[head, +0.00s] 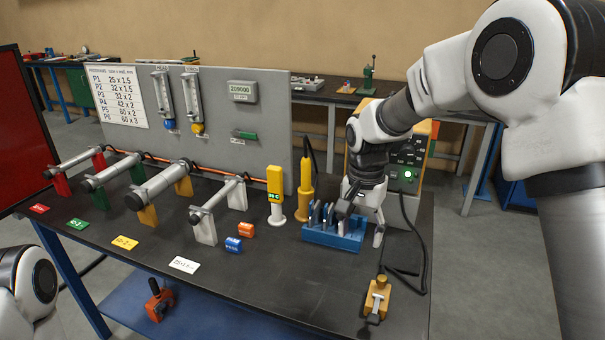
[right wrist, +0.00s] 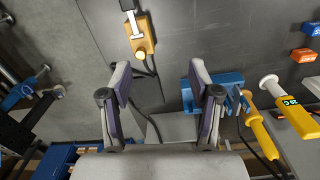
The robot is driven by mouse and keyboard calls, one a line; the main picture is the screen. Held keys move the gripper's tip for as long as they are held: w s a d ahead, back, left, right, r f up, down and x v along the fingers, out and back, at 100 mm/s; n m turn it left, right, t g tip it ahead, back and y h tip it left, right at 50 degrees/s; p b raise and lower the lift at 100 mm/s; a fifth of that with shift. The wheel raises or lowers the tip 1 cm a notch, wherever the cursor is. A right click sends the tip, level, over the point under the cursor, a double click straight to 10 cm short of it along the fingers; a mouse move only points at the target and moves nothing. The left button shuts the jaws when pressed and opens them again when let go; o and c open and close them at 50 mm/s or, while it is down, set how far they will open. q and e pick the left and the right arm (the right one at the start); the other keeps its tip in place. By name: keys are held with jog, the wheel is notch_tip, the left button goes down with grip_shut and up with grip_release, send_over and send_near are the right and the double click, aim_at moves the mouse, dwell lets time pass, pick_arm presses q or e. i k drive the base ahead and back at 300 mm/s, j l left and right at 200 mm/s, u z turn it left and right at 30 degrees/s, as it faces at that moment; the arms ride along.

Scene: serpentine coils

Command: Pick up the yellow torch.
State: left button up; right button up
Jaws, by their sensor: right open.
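The yellow torch (head: 305,191) stands upright on the bench in the head view, with a dark cable rising from its top. It also shows at the right of the right wrist view (right wrist: 262,133). My right gripper (head: 361,222) is open and empty, pointing down to the right of the torch and apart from it.
A blue rack (head: 333,239) with grey plates stands between torch and right gripper, close to one finger. A yellow gauge (head: 275,186) stands left of the torch. A brass clamp (head: 378,296) and cable lie in front right. The front middle of the bench is clear.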

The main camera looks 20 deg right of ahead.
aim_at(305, 189)
jog(key=i, duration=1.25)
